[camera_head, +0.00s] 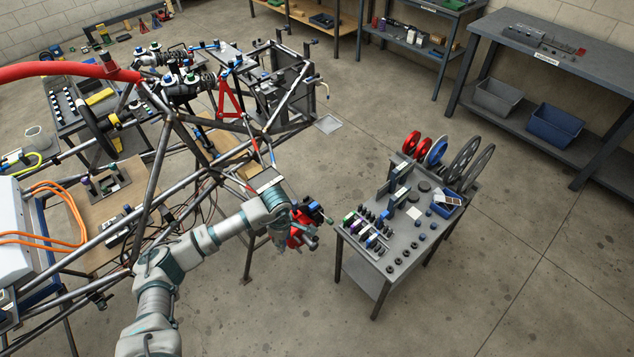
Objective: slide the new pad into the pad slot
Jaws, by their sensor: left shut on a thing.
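My left arm comes in from the lower left, and its left gripper (313,215) is at the red caliper-like part (301,237) at the chassis's right end. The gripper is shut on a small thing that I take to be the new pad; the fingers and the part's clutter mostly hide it. The pad slot is too small and too covered to make out. I cannot tell whether the pad touches the slot. My right gripper is not in view.
A small grey cart (366,275) with parts and discs stands just right of the gripper. Workbenches line the back. The floor at the lower right is clear.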

